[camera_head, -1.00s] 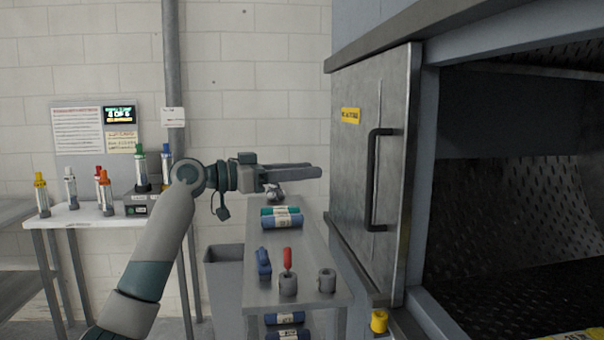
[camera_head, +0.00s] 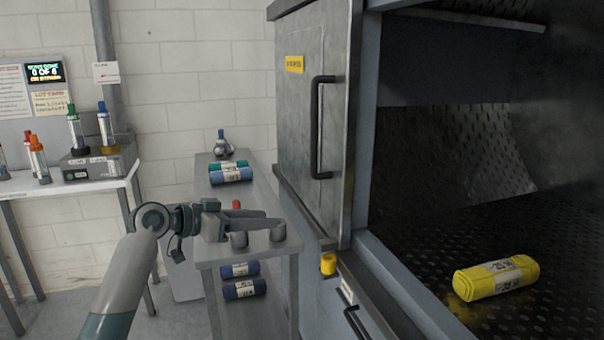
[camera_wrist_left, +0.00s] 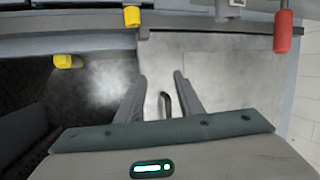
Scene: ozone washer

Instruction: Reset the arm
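My left gripper (camera_head: 284,221) reaches in from the left in the head view, in front of the near end of the grey cart (camera_head: 285,247). In the left wrist view its two fingers (camera_wrist_left: 160,78) stand apart with nothing held between them, so it is open. A dark handle (camera_wrist_left: 165,104) shows between the fingers there, beyond them. The washer door (camera_head: 307,95) with its black bar handle (camera_head: 317,128) is to the right of and above the gripper in the head view. My right gripper is not in view.
The washer chamber stands open at right, with a yellow roll (camera_head: 496,278) on its perforated floor. A yellow knob (camera_head: 328,264) sits on the washer's front edge. Blue rolls (camera_head: 232,175) lie on the cart. A white table (camera_head: 75,182) with bottles stands at left.

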